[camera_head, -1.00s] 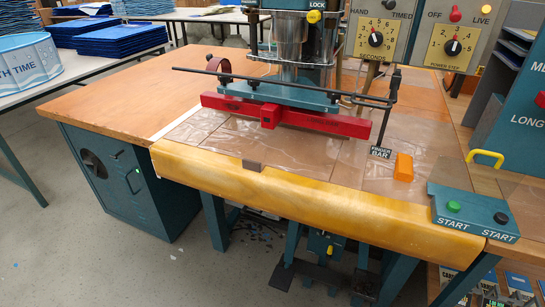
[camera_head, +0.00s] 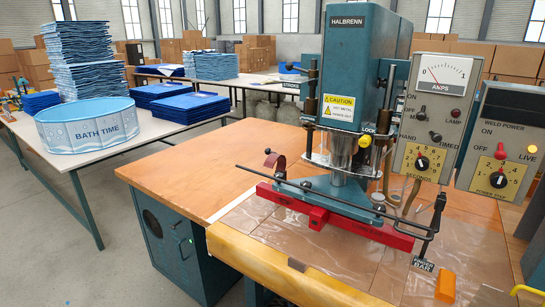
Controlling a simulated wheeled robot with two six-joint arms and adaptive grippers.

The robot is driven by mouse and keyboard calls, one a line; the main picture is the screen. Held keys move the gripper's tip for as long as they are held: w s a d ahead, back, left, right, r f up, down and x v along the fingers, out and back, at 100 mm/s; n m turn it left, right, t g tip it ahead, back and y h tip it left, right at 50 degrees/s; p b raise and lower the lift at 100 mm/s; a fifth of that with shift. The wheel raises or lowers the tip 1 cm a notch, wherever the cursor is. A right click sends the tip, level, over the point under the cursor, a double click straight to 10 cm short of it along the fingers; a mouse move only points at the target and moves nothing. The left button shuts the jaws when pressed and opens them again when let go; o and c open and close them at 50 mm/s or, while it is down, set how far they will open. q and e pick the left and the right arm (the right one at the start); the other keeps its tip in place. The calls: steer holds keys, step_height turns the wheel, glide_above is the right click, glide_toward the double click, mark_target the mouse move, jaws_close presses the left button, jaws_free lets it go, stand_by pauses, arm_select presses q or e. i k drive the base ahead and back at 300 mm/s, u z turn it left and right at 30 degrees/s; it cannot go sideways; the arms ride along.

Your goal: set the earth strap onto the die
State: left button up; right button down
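The welding press (camera_head: 350,90), a teal machine marked HALBRENN, stands at the right of the table. A long red bar, which looks like the die (camera_head: 375,229), is under its teal plate, just above or on the clear sheeting. A curved reddish-brown strip, which looks like the earth strap (camera_head: 277,164), stands up near the bar's left end, by the dark rod. I cannot tell whether it touches the red bar. Neither of my grippers is in view.
The wooden table (camera_head: 195,178) is clear on its left. An orange block (camera_head: 445,286) and a FINGER BAR label (camera_head: 422,264) are at the right front. Control boxes with a power knob (camera_head: 498,180) stand right. A BATH TIME pool (camera_head: 88,124) and blue stacks are on the left table.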

mark_target(270, 161)
steer(key=u, duration=0.5)
steer(key=k, duration=0.6)
steer(key=u, duration=1.2)
steer(key=i, duration=2.9)
steer(key=z, duration=0.5)
steer(key=i, duration=0.8)
steer(key=z, duration=1.55)
steer(key=i, duration=0.75)
steer(key=z, duration=0.65)
